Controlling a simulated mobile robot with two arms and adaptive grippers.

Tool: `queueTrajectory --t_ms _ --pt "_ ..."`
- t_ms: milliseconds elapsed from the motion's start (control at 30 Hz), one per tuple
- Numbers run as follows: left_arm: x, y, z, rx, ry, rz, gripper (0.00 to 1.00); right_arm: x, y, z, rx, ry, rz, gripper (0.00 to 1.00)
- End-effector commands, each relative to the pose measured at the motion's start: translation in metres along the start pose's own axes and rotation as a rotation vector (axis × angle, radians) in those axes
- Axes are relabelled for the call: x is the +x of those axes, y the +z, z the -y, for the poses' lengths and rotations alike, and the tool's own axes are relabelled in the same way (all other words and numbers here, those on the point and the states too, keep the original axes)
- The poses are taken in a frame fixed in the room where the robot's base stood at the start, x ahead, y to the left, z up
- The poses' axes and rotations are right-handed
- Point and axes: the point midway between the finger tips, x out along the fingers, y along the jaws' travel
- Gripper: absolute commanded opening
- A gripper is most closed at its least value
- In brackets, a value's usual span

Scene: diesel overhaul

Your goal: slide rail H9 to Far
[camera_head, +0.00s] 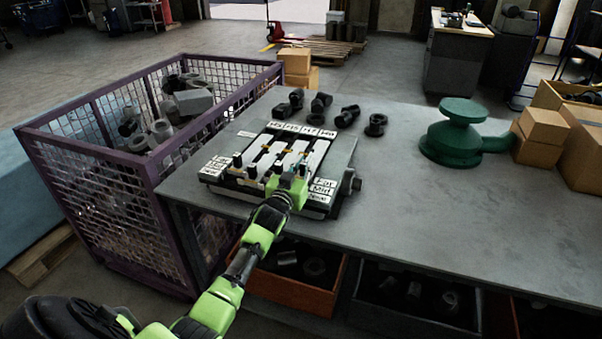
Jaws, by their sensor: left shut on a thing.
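The rail fixture (340,158) is a low black and grey block on the workbench, with several pale rails side by side. A row of white labels (302,130) runs along its far edge; the rightmost seems to read H9, though it is small. The rightmost rail (317,156) lies below that label. A label stack (321,188) at the near right reads Far, Mid and a blurred lowest word. My left gripper (289,184) is shut at the near right end of the rails, apparently on the H9 rail's handle, which it hides. My right gripper is not in view.
A purple mesh crate (95,155) of metal parts stands left of the workbench (440,215). Dark fittings (347,116) lie behind the fixture. A green round part (455,140) and cardboard boxes (543,125) stand to the right. The bench's middle right is clear.

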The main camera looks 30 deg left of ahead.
Motion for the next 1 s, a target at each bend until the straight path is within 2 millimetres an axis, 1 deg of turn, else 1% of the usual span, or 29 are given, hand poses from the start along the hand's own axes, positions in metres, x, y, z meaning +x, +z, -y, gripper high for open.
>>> queueTrajectory --t_ms 33,100,367,400,433,467,833,933,1000 --pt "0.005 0.001 0.0 0.001 0.0 -0.003 0.0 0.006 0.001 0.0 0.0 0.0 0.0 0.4" --pt "0.009 0.0 0.0 0.001 0.0 -0.002 0.0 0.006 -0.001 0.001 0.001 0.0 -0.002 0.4" --pt "0.009 -0.003 0.0 0.0 0.0 -0.003 0.0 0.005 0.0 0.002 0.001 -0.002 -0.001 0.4" --pt "0.009 -0.003 0.0 0.0 0.0 -0.004 0.22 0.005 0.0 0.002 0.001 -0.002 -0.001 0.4" --pt "0.009 -0.003 0.0 0.0 0.0 -0.004 0.3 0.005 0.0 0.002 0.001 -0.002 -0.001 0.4" --pt "0.009 -0.003 0.0 0.0 0.0 -0.004 0.32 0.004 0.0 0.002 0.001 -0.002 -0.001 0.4" --pt "0.006 -0.001 0.0 0.0 0.0 -0.001 0.32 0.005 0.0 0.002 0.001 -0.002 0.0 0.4" --pt "-0.002 0.0 0.0 0.0 0.0 0.0 0.32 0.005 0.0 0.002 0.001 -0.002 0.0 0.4" --pt "-0.012 0.001 0.0 0.0 0.0 0.0 0.32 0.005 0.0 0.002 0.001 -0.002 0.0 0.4"
